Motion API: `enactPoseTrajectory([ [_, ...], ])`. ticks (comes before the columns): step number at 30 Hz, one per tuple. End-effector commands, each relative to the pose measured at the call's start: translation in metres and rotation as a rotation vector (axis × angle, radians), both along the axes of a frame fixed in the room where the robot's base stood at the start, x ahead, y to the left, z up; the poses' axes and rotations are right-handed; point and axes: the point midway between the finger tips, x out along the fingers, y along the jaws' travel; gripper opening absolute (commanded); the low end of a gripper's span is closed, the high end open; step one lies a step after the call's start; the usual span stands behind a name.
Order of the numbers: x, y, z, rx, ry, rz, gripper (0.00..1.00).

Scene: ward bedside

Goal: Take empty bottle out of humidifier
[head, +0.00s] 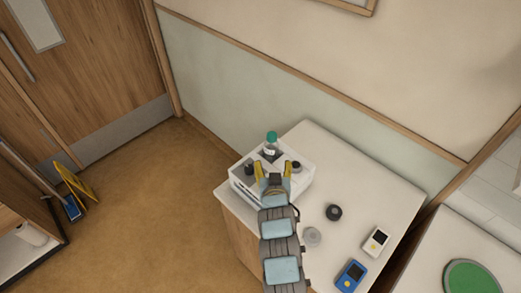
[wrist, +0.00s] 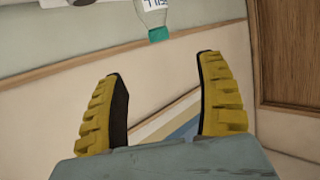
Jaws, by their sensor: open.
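The bottle (head: 271,146), clear with a green cap and a white label, stands upright at the back of the humidifier (head: 245,193), a white box on the bedside cabinet. In the wrist view the bottle (wrist: 153,14) shows upside down at the top edge, beyond the fingertips. My gripper (head: 273,166) is open with yellow fingers, over the humidifier and in front of the bottle. Nothing is between the fingers (wrist: 160,65) in the wrist view. The bottle's lower part is hidden, and I cannot tell whether it is empty.
Dark knobs (head: 297,166) show on the humidifier. On the white cabinet top (head: 375,190) are a black round item (head: 333,212), a clear cup-like item (head: 312,236), a white device (head: 376,242) and a blue device (head: 351,275). The wall is close behind. A yellow floor sign (head: 78,183) stands far left.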

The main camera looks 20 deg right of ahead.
Motion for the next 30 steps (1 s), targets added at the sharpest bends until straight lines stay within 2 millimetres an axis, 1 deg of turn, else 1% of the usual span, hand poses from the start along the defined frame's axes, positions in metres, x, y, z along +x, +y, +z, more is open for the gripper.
enactPoseTrajectory([
  [5,0.011,-0.004,-0.003,0.001,0.005,-0.001,0.72],
  [15,0.043,-0.013,-0.012,0.001,0.002,0.0,0.72],
  [30,0.086,-0.027,-0.028,0.001,0.005,-0.001,0.72],
])
